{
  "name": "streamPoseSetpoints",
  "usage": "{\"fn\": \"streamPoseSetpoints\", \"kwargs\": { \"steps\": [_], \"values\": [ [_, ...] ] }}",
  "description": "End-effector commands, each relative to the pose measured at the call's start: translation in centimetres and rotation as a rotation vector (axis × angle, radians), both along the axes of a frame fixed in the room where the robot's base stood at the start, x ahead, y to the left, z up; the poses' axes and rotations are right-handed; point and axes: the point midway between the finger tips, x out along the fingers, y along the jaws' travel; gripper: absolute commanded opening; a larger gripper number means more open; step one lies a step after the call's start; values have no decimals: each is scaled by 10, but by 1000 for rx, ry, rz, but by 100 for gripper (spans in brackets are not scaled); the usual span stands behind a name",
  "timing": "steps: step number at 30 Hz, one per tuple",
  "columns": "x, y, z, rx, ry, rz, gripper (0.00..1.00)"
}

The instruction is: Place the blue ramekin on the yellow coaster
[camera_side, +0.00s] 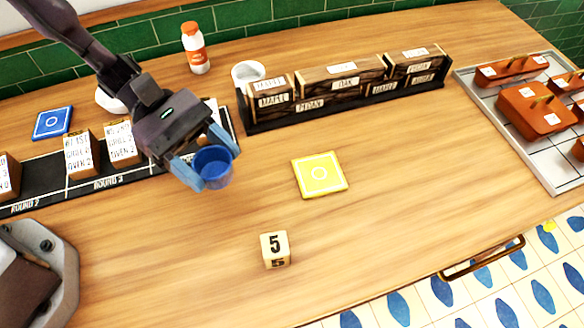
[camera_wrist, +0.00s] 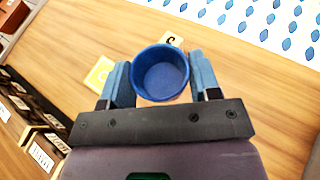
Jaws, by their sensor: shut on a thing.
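The blue ramekin (camera_side: 214,168) is between the light-blue fingers of my gripper (camera_side: 208,160), which is shut on it. It is held above the wooden counter, mouth up, and it also shows in the wrist view (camera_wrist: 161,73) between both fingers. In the wrist view part of the coaster (camera_wrist: 99,74) shows left of the gripper, partly hidden by a finger.
A number cube (camera_side: 275,249) stands in front of the coaster. A dark rack of wooden blocks (camera_side: 345,103) and a white cup (camera_side: 247,74) stand behind. A blue coaster (camera_side: 53,123) lies at left. A metal tray (camera_side: 515,150) is at right. Counter around the yellow coaster is clear.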

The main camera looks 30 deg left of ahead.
Motion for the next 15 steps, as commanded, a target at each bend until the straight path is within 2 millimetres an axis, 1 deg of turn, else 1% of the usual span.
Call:
{"fn": "streamPoseSetpoints", "kwargs": {
  "steps": [1,2,5,8,10,15],
  "values": [
    [10,-8,5,-1,-4,51,33],
    [14,-11,8,-2,-3,79,33],
    [26,-16,9,0,0,152,33],
    [36,-20,5,0,2,184,33],
    [45,-27,-1,-1,1,190,33],
    [75,-51,-19,-1,-1,188,33]
  ]
}}
